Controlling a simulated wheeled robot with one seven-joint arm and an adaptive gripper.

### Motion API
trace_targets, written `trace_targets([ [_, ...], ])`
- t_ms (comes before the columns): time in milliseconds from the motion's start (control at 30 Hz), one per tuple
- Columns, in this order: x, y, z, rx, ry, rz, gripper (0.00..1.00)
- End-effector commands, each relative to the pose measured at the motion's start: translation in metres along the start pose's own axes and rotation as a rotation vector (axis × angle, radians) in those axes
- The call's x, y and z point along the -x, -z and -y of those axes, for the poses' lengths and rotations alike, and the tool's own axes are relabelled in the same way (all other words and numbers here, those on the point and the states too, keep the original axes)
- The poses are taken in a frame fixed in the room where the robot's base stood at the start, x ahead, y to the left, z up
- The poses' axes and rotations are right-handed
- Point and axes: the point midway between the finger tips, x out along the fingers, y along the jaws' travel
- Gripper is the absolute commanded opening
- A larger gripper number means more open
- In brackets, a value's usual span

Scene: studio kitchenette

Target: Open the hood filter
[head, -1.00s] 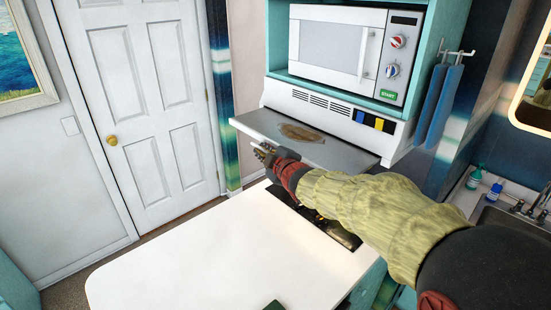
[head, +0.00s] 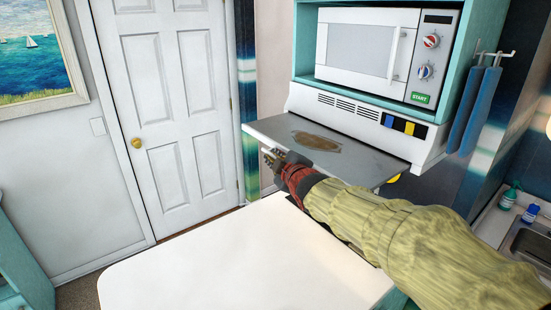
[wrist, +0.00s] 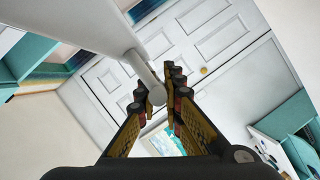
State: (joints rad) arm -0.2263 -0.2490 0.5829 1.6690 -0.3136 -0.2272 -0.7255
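The hood filter (head: 350,153) is a flat grey panel with a brown stain on top. It sticks out from the white range hood (head: 360,118) under the microwave. My gripper (head: 271,158) is at the panel's front edge, by its left corner. In the wrist view a pale rounded bar end (wrist: 152,82) on the panel lies between the dark tips of my gripper (wrist: 161,86). The tips appear close against both sides of the bar. The panel's pale underside (wrist: 65,22) fills the upper left there. My forearm hides part of the panel's front edge in the head view.
A white counter (head: 235,255) lies below the panel, mostly bare. The white microwave (head: 360,45) sits in a teal cabinet above the hood. A closed white door (head: 175,130) stands at the left. Blue towels (head: 478,105) hang at the right, near a sink (head: 530,240).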

Motion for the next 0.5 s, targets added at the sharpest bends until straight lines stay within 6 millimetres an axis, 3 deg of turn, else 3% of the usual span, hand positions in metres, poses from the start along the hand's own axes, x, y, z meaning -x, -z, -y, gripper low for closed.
trace_targets([
  [300,-0.0001,-0.0005,0.0002,0.000,0.000,0.001,0.26],
  [500,-0.0001,-0.0003,0.0000,0.000,0.000,0.000,0.27],
])
